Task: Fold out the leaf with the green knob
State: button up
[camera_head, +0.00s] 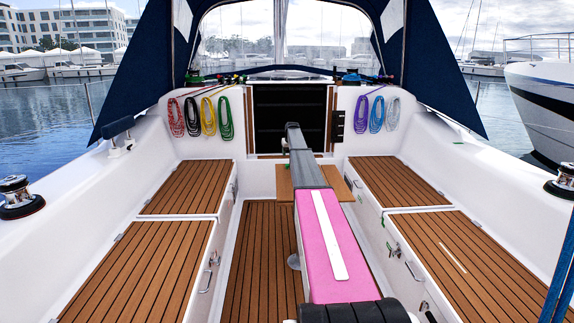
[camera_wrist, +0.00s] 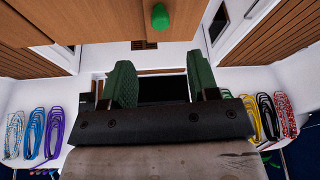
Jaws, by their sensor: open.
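A green knob (camera_wrist: 159,16) stands on a light-brown wooden panel (camera_wrist: 85,22) at the top of the wrist view. The same wood shows as a small table (camera_head: 337,183) in the head view, mostly behind my arm. I cannot make out the knob clearly there. My gripper (camera_wrist: 161,82) is open, with its two green-padded fingers apart and nothing between them. In the wrist view the knob lies beyond the fingertips, roughly in line with the gap, and apart from them. In the head view my arm hides the fingertips.
Slatted benches (camera_head: 188,187) and (camera_head: 398,181) flank the narrow cockpit floor (camera_head: 262,255). Coiled ropes (camera_head: 208,116) hang on the front bulkhead on both sides of a dark companionway (camera_head: 270,110). Winches (camera_head: 18,192) sit on the side decks. Some floor is free left of my arm.

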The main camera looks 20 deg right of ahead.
aim_at(287, 165)
jog(key=x, duration=0.9)
jog(key=shift+w+f, duration=0.1)
jog(key=shift+f, duration=0.15)
jog(key=shift+c, duration=0.3)
grip_shut()
